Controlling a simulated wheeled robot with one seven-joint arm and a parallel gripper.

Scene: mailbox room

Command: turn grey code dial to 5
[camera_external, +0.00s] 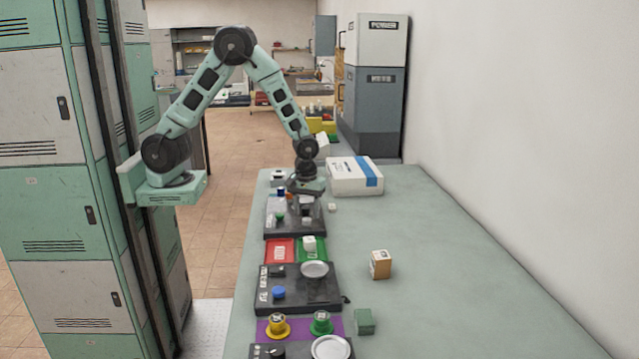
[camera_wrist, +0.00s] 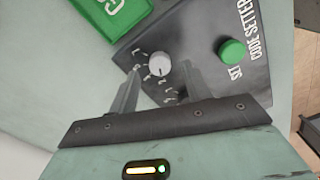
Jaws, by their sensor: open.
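In the wrist view the grey code dial (camera_wrist: 159,64) sits on the black code setter panel (camera_wrist: 203,45), with white marks around it too small to read. My gripper (camera_wrist: 157,75) is open over the panel, one finger on each side of the dial. I cannot tell whether the fingers touch it. A green button (camera_wrist: 233,53) labelled SET is on the same panel, right of the dial. In the external view my gripper (camera_external: 306,200) points down over the far black panel (camera_external: 290,230), and the dial is hard to make out there.
A white box with a blue stripe (camera_external: 355,177) stands right of my gripper. Nearer are red (camera_external: 280,251) and green (camera_external: 322,246) trays, another black panel with a blue button (camera_external: 278,292), a cardboard box (camera_external: 381,265) and a green block (camera_external: 364,321). The table's right side is mostly clear.

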